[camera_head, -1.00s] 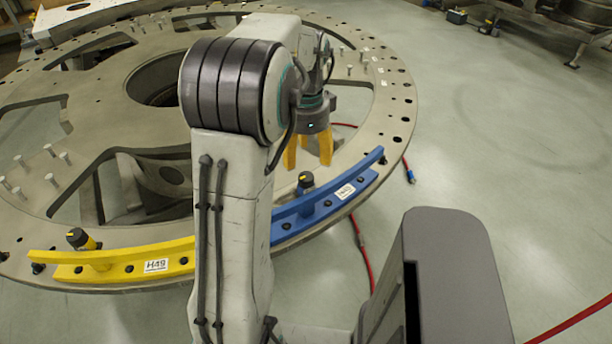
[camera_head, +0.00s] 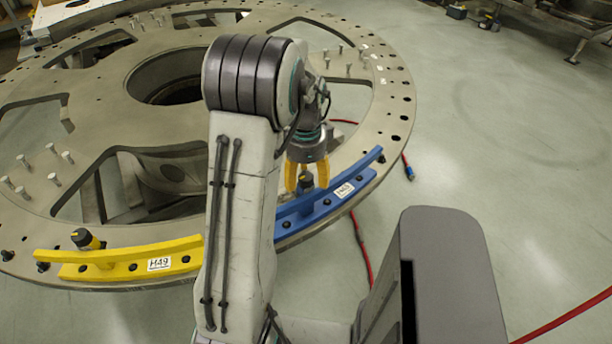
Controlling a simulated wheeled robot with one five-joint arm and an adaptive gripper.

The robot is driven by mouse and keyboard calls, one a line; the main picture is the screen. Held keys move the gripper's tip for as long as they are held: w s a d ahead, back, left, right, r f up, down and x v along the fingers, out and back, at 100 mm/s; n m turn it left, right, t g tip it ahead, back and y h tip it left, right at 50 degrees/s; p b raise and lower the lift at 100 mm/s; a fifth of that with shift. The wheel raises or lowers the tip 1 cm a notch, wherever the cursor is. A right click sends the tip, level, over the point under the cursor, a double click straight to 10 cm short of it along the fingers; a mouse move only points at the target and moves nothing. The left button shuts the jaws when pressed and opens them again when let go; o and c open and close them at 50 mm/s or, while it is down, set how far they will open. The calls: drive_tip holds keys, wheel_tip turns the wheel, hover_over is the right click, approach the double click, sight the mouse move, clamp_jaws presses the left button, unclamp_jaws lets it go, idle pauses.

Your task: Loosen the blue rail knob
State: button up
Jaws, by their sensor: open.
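The blue rail (camera_head: 340,196) lies along the front right rim of the big round turret plate (camera_head: 398,92). Its knob (camera_head: 306,181), dark with a small yellow mark, stands upright on the rail. My gripper (camera_head: 307,178) points down with yellow fingers spread, one on each side of the knob's top. The fingers appear open, and I cannot tell whether either touches the knob. My arm hides the left end of the blue rail.
A yellow rail (camera_head: 125,258) with its own black knob (camera_head: 82,238) sits on the plate's front left rim. Several upright pins stand on the plate. A red hose (camera_head: 362,250) runs on the floor below the rim.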

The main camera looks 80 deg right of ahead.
drive_tip(key=shift+o, duration=0.2)
drive_tip(key=c, duration=1.2)
drive_tip(key=shift+c, duration=0.2)
drive_tip(key=shift+f+n+b, duration=0.1)
drive_tip(key=shift+n+b, duration=0.2)
drive_tip(key=shift+b, duration=0.05)
drive_tip(key=shift+f+n+b, duration=0.1)
drive_tip(key=shift+n+b, duration=0.75)
drive_tip(key=shift+n, duration=0.15)
drive_tip(key=n+b, duration=0.1)
drive_tip(key=n, duration=0.4)
drive_tip(key=shift+b, duration=0.3)
drive_tip(key=n, duration=0.5)
drive_tip(key=shift+n, duration=2.6)
